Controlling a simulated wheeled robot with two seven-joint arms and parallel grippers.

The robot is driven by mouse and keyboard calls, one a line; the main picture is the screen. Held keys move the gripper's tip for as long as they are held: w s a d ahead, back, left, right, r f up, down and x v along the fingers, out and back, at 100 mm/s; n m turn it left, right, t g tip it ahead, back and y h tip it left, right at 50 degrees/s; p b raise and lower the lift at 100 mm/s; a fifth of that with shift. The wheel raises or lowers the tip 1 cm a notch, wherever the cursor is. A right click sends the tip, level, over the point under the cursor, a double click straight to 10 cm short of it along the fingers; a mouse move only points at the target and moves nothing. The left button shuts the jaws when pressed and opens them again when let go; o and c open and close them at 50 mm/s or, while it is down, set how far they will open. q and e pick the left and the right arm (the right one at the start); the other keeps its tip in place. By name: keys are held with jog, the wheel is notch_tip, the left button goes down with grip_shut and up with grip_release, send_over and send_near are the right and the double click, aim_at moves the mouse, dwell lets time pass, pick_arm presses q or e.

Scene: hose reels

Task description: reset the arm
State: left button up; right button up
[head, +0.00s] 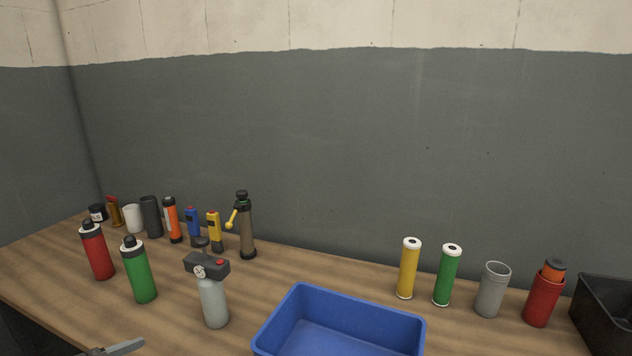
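A grey metal piece at the bottom left edge of the head view looks like part of my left gripper (117,348). It is low over the front of the wooden bench, in front of the green bottle (140,275). Most of it is cut off by the frame, so I cannot tell whether it is open or shut. No object shows in it. My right gripper and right arm are out of view.
A blue bin (290,312) stands at the front middle, beside a grey gauge-topped bottle (214,302). A red bottle (97,254) and several tools stand left. Yellow (408,270) and green tubes, cups and a black bin (603,318) stand right. The back middle is clear.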

pick_arm(q)
jog(key=s+d+f+n+g+y, duration=0.25)
jog(key=s+f+n+y, duration=0.4)
jog(key=f, duration=0.75)
jog(key=s+d+f+g, duration=0.3)
jog(key=s, duration=0.5)
jog(key=s+d+f+g, duration=0.2)
jog(key=s+f+g, duration=0.15)
jog(key=s, duration=0.45)
notch_tip(320, 180, down, 27)
jog(key=s+m, duration=0.1)
jog(key=s, duration=0.1)
jog(key=s+a+f+g, duration=0.1)
jog(key=s+a+f, duration=0.1)
jog(key=s+f, duration=1.3)
jog(key=shift+s+g+y, duration=0.4)
jog(key=shift+s+y, duration=0.05)
jog(key=shift+s, duration=0.3)
